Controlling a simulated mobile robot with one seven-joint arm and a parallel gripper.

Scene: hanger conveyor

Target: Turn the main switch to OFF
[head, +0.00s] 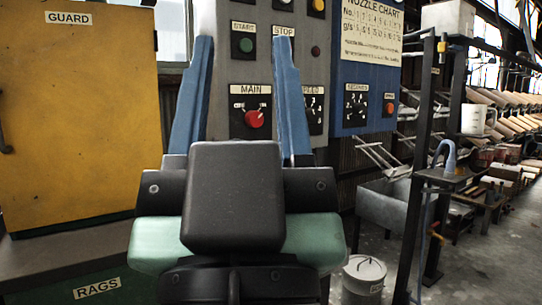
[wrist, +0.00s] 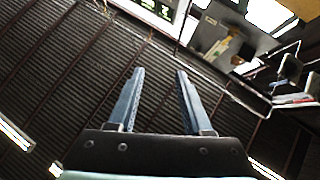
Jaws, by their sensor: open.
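The main switch (head: 254,119) is a red rotary knob on a dark plate under a MAIN label, on a grey control panel (head: 243,75). Its exact turned position is too small to read. My gripper (head: 243,45) is open and empty, with its two blue fingers pointing up. In the head view the fingers stand on either side of the knob, in front of the panel. They do not visibly touch the knob. In the wrist view my gripper (wrist: 160,75) shows its fingers apart against a corrugated wall; I cannot make out the switch there.
A green START button (head: 246,45) and a STOP button are above the switch. A SPEED dial (head: 313,108) sits right of it, partly behind the right finger. A yellow GUARD cabinet (head: 75,120) stands left. A dark metal frame (head: 445,130) and a white bucket (head: 363,278) stand right.

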